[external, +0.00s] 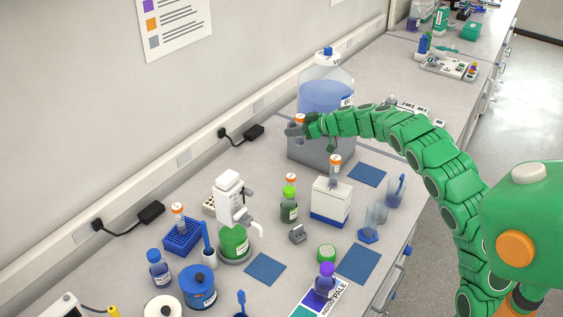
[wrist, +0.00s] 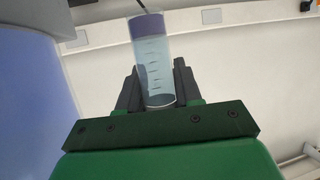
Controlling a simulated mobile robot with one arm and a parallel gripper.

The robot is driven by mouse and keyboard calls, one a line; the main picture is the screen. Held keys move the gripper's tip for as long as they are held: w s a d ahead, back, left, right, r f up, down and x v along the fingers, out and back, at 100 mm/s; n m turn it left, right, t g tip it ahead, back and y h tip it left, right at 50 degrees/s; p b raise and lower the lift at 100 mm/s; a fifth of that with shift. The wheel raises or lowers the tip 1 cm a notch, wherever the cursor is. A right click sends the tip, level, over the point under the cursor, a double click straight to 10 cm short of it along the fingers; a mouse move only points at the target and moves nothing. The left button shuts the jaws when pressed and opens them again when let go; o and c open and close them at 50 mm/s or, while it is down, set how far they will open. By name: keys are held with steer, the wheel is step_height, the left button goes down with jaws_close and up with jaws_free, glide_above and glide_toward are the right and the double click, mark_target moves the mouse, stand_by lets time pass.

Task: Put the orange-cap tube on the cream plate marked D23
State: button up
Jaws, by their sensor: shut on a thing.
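My gripper (external: 297,131) is shut on an upright tube with an orange cap (external: 300,118), raised in front of the large clear carboy. In the wrist view my gripper (wrist: 157,88) has its fingers on both sides of a clear graduated tube (wrist: 152,65). A purple-blue band shows at that tube's far end, and no orange is seen there. I cannot make out a cream plate marked D23.
The carboy (external: 326,95) with blue liquid stands on a grey block (external: 308,151) close to my gripper. A dispenser (external: 229,190), a blue pot (external: 198,287) and a purple-capped bottle (external: 325,281) crowd the near bench. Flat blue mats (external: 360,263) lie bare.

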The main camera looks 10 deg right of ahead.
steer(key=s+a, duration=0.1)
steer(key=a, duration=1.2)
glide_above(212, 197)
steer(key=shift+n+g, duration=0.3)
steer(key=shift+n, duration=0.1)
steer(key=shift+f, duration=7.45)
steer(key=shift+f+y, duration=0.1)
steer(key=shift+y, duration=0.2)
steer(key=o, duration=1)
